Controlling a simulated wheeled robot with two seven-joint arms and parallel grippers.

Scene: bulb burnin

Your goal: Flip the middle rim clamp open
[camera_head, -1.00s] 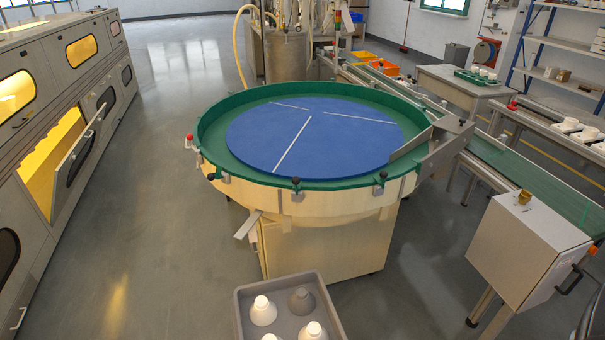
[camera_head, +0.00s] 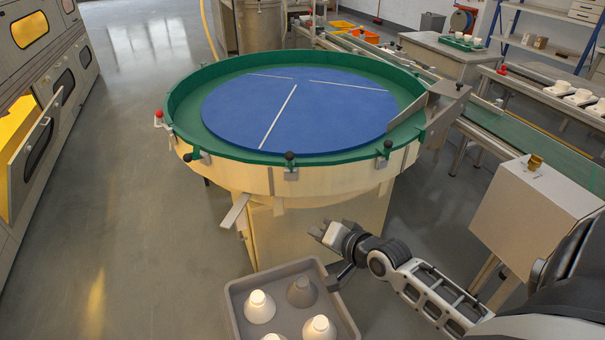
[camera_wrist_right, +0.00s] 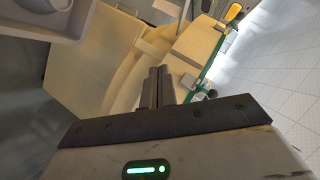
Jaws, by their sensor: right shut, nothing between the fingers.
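The round turntable has a green rim (camera_head: 240,155) around a blue disc (camera_head: 300,110). The middle rim clamp (camera_head: 290,160) sits on the near side of the rim, with a black knob on top and a metal plate on the pale wall below. Similar black-knobbed clamps sit to its left (camera_head: 190,156) and right (camera_head: 386,150). My right gripper (camera_head: 322,233) is below and slightly right of the middle clamp, apart from it. In the wrist view its fingers (camera_wrist_right: 158,82) are shut and empty. A dark knob (camera_wrist_right: 211,94) shows there beside the rim; I cannot tell which clamp it belongs to.
A grey crate (camera_head: 235,306) with white and grey cone-shaped bulbs stands just below my right gripper. A pale box (camera_head: 530,220) stands to the right. A metal chute (camera_head: 432,112) meets the rim at right. A red knob (camera_head: 158,114) is on the rim's left.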

